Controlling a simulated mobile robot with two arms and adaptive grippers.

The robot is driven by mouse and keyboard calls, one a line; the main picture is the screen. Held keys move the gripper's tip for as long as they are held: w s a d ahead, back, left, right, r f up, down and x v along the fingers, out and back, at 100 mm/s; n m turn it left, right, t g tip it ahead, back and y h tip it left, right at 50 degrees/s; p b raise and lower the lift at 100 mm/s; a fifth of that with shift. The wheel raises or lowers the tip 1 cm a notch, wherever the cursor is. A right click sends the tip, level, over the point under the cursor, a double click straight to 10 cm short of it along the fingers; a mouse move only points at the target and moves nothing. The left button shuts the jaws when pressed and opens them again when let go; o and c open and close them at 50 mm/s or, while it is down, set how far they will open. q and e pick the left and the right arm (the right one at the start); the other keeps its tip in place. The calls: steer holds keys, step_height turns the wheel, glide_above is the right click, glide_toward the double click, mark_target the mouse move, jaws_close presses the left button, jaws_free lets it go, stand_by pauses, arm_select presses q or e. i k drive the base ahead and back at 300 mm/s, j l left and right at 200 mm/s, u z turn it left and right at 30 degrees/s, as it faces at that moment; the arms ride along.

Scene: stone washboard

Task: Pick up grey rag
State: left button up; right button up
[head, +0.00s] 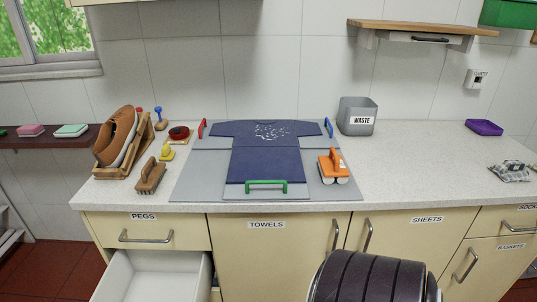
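A crumpled grey and white cloth-like item (510,172), which looks like the grey rag, lies on the countertop near the right edge of the view. It sits below and to the right of a purple tray (484,127). Its fine detail is too small to tell. Neither of my grippers shows in the head view.
A dark garment (264,165) lies on a grey board with coloured handles. A grey waste bin (358,116) stands behind, with an orange tool (333,167) nearer. Countertop (420,165) between board and rag is clear. A dark ribbed cylinder rises at the bottom.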

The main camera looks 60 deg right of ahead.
mark_target(508, 170)
steer(key=z, duration=3.55)
steer(key=i+l+u, duration=0.2)
steer(key=i+l, duration=0.5)
steer(key=i, duration=0.05)
